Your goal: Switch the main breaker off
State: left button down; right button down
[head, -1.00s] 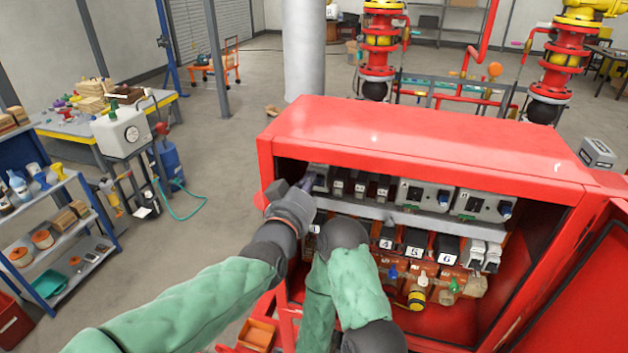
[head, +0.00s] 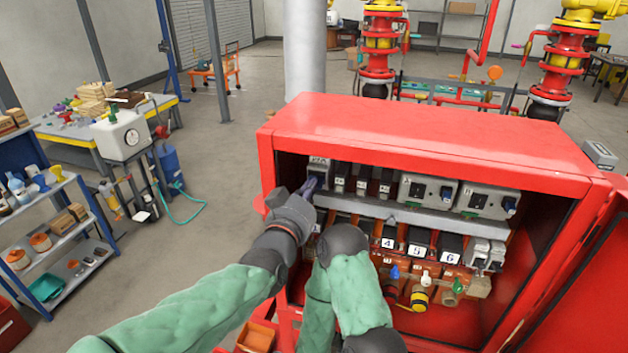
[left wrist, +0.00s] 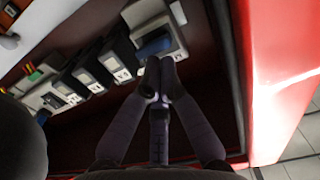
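The main breaker (head: 319,168) is the grey unit at the left end of the upper row in the red cabinet. In the left wrist view the breaker (left wrist: 150,22) shows a blue toggle (left wrist: 154,46). My left gripper (head: 309,185) reaches into the cabinet's left side, just in front of and below the breaker. In the left wrist view its dark fingertips (left wrist: 159,72) are together at the edge of the blue toggle, with nothing visible between them. I cannot tell whether they touch it. My right gripper is hidden; only the right arm shows.
The red cabinet (head: 430,125) is open, its door (head: 585,285) at the right. Smaller breakers (head: 362,183) and two larger units (head: 427,192) share the upper row. A grey rail (head: 400,212) runs below, above numbered units (head: 419,243) and coloured valves. The cabinet's left wall is close to my left gripper.

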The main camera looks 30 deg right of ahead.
pick_arm(q)
jog(key=shift+r, duration=0.25)
jog(key=b+v, duration=0.2)
jog(key=v, duration=0.4)
jog(key=shift+s+a+r, duration=0.15)
jog(key=shift+s+a, duration=0.05)
dwell(0.8)
